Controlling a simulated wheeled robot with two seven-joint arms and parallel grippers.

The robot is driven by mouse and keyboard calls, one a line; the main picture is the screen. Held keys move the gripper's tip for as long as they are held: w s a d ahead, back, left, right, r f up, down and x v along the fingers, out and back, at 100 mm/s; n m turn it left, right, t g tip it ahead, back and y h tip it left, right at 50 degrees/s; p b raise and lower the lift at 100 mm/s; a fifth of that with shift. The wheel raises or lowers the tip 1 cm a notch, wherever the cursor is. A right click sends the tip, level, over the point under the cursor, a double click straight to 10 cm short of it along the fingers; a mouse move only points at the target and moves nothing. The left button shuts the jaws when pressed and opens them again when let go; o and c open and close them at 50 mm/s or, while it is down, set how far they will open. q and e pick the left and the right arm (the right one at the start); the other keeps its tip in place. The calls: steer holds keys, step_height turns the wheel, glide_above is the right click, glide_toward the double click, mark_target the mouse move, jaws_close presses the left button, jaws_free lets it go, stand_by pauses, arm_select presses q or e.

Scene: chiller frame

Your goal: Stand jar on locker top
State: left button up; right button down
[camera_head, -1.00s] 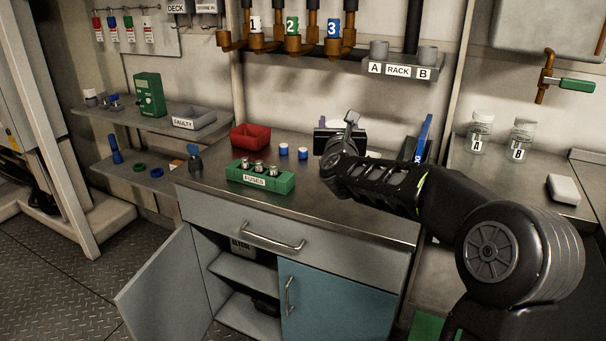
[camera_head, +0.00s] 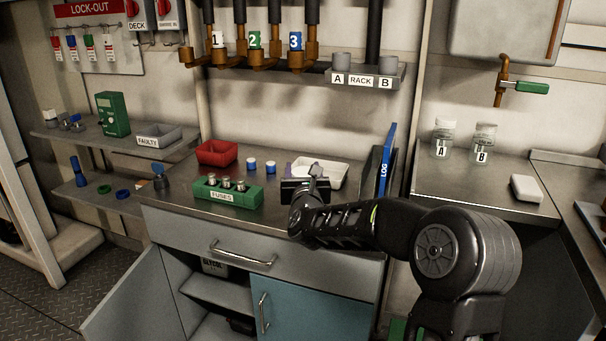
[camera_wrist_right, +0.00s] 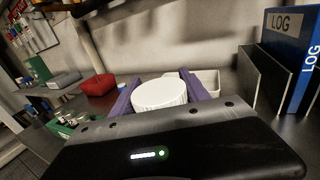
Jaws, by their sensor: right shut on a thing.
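My right gripper (camera_wrist_right: 160,92) is shut on a jar, whose round white lid (camera_wrist_right: 159,94) shows between the two purple fingers in the right wrist view. The jar's body is hidden below the lid by the gripper. In the head view my right gripper (camera_head: 305,186) is over the steel locker top (camera_head: 270,205), and the jar is mostly hidden behind it. I cannot tell whether the jar touches the top. My left gripper is not in view.
Jars A (camera_head: 443,140) and B (camera_head: 484,145) stand on the right counter. The left cabinet door (camera_head: 125,300) hangs open.

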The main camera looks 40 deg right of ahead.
steer(key=shift+f, duration=0.25)
steer(key=c, duration=0.5)
jaws_free()
steer(key=shift+s, duration=0.1)
steer(key=b+v, duration=0.1)
steer(key=v, duration=1.1)
